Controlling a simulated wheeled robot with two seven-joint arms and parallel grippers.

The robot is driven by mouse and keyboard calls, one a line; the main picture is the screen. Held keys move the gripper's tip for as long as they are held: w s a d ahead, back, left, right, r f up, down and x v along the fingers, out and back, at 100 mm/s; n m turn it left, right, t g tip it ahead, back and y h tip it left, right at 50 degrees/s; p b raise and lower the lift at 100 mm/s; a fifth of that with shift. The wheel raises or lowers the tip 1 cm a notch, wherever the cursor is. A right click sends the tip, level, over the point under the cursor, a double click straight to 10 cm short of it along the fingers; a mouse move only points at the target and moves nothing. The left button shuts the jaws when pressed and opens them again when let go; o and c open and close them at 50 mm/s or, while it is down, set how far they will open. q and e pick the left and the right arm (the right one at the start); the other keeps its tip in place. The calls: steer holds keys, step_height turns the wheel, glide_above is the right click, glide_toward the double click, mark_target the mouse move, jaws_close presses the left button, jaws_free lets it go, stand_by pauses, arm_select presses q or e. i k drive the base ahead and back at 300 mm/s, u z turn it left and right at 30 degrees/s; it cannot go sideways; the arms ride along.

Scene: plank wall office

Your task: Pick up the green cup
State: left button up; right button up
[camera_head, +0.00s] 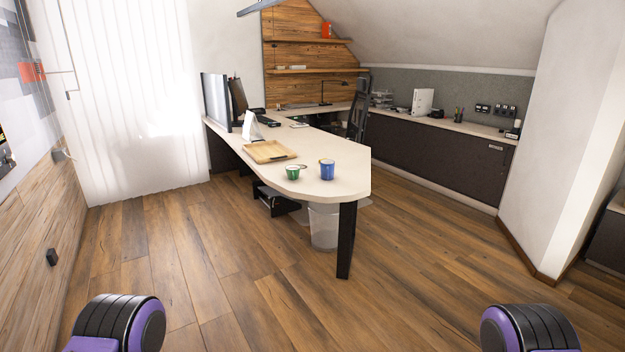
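The green cup (292,173) is small and stands on the near end of the pale desk (325,188). A taller blue cup (327,170) stands just right of it, with a small gap between them. A wooden tray (270,152) lies on the desk just behind and left of the green cup. Neither of my grippers is in view. Only black and purple parts of my own body show at the bottom left and bottom right. The desk is some distance ahead of me, across the floor.
The wooden floor (215,270) between me and the desk is clear. A dark desk leg (346,240) stands at the near corner, with a clear bin (323,228) beside it. Monitors (216,102) stand at the desk's left. A white wall is at right.

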mark_target(293, 171)
steer(key=u, duration=0.05)
steer(key=i, duration=2.6)
